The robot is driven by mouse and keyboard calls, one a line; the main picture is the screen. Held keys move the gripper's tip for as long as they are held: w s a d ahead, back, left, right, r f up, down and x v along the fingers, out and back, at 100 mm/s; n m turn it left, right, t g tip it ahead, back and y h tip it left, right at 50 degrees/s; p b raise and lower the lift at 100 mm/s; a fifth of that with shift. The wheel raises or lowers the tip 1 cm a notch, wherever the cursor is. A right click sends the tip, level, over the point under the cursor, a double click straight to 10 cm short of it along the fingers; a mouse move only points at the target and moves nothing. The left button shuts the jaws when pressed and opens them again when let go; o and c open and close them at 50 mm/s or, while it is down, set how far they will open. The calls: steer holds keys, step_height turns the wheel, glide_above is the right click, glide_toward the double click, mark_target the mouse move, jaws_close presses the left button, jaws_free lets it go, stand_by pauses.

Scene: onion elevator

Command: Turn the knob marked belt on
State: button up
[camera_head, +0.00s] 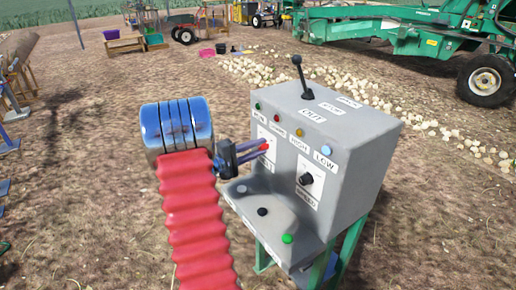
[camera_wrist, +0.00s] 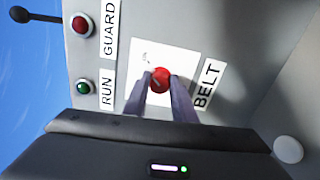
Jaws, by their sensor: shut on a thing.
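The belt knob (camera_wrist: 160,76) is red and sits on a white plate beside the BELT label (camera_wrist: 208,84), on the front of a grey control console (camera_head: 350,150). In the head view the red knob (camera_head: 265,146) shows at the tips of my fingers. My gripper (camera_wrist: 161,82) is shut on the knob, one finger on each side of it. In the head view my gripper (camera_head: 260,149) reaches the console's left part from the left. My fingers hide part of the knob and its plate, so its exact setting is unclear.
A black speed knob (camera_head: 306,179) is to the right. A black lever (camera_head: 301,75) stands on top. Red guard (camera_wrist: 81,25) and green run (camera_wrist: 83,88) lamps are near the belt plate. A green button (camera_head: 287,239) is on the lower ledge.

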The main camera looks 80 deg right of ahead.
steer(key=shift+s+a+f+m, duration=0.15)
steer(key=shift+f+m, duration=0.15)
steer(key=shift+m, duration=0.2)
steer(key=o, duration=1)
steer(key=shift+r, duration=0.2)
steer(key=shift+o, duration=0.2)
steer(key=v, duration=1.3)
steer(key=shift+w+a, duration=0.2)
steer(key=shift+w, duration=0.2)
steer(key=shift+f, duration=0.15)
